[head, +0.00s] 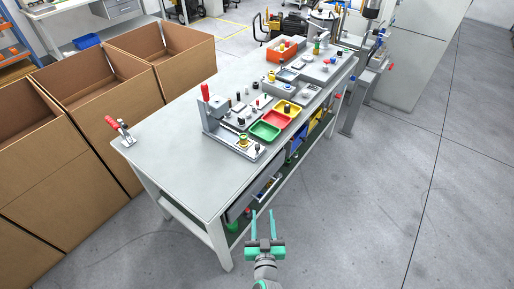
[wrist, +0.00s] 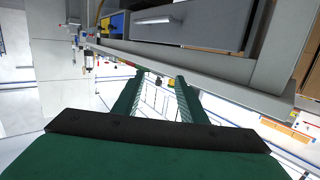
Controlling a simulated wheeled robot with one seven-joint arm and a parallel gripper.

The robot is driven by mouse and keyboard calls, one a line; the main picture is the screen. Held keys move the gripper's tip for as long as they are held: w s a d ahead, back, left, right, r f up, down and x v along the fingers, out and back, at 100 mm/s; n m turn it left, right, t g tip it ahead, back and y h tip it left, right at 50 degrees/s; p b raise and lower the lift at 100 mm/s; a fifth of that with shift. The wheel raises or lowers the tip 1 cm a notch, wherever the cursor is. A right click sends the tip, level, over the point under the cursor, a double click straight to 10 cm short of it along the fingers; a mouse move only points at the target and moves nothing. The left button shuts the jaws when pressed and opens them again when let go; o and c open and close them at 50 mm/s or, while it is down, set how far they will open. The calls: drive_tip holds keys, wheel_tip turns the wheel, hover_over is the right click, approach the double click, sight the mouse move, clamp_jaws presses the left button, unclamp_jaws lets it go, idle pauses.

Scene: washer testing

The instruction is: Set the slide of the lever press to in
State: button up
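The lever press (head: 214,112) is a grey upright body with a red-tipped lever. It stands at the near left end of a grey fixture plate on the workbench (head: 172,153). Its slide is too small to make out in the head view. My gripper (head: 263,212) is open and empty, in front of the bench's near edge and well apart from the press. In the wrist view the two green fingers (wrist: 160,78) are spread with nothing between them. The press does not show in the wrist view.
Green (head: 265,131) and red (head: 279,120) trays sit beside the press. A red-handled clamp (head: 121,131) stands at the bench's left corner. Cardboard boxes (head: 104,83) line the far side. A grey drawer (wrist: 215,22) hangs close above the fingers. The floor at right is clear.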

drive_tip(key=n+t+y, duration=0.1)
drive_tip(key=y, duration=0.1)
approach(258, 149)
drive_tip(key=w, duration=0.3)
drive_tip(key=w+a, duration=0.1)
drive_tip(key=w, duration=0.7)
drive_tip(key=shift+a+f, duration=0.15)
drive_tip(key=shift+a, duration=0.25)
drive_tip(key=shift+w, duration=0.1)
clamp_jaws()
